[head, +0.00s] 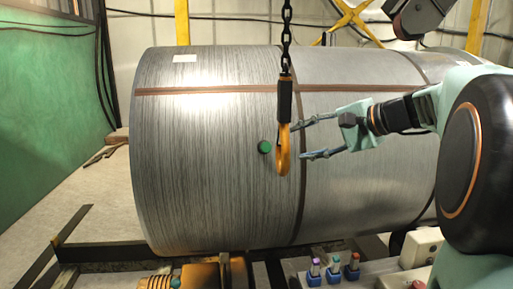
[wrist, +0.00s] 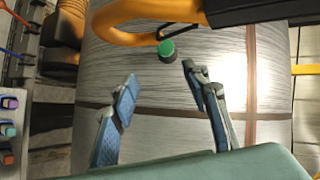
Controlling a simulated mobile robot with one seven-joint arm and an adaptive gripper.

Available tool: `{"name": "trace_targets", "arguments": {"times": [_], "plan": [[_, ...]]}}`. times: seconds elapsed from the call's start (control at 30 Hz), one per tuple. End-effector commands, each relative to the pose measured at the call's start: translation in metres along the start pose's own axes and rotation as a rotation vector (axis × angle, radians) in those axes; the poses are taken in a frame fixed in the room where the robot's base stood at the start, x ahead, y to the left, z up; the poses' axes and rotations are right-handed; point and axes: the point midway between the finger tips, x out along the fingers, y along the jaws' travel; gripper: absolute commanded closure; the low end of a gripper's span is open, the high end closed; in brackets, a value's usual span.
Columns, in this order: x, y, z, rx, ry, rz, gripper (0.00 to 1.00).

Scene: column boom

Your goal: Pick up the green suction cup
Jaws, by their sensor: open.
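The green suction cup (head: 265,147) is a small round piece in front of the big metal coil's side in the head view, just left of the orange hook. The wrist view shows its green top and dark base (wrist: 167,48), beyond my fingertips and roughly between them, close to the hook's edge. It looks set on the coil's surface. My gripper (head: 308,138) is open and empty to the right of the cup, fingers pointing left, with the hook between them in the head view. In the wrist view the fingers (wrist: 160,77) are spread apart, short of the cup.
The orange hook (head: 283,158) hangs on a black chain (head: 286,38), close to the cup and fingertips. The striped coil (head: 205,190) has brown bands and fills the middle. Several small coloured-top pieces (head: 333,268) stand in front at the bottom. A green wall (head: 50,90) is at left.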

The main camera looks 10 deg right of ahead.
Motion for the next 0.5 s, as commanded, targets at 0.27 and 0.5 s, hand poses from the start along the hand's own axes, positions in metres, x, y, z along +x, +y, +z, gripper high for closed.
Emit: {"name": "trace_targets", "arguments": {"times": [0.27,0.5], "plan": [[0.033,-0.009,0.005,0.006,-0.02,-0.029,0.57],[0.058,-0.01,0.005,0.006,-0.016,-0.029,0.57]]}}
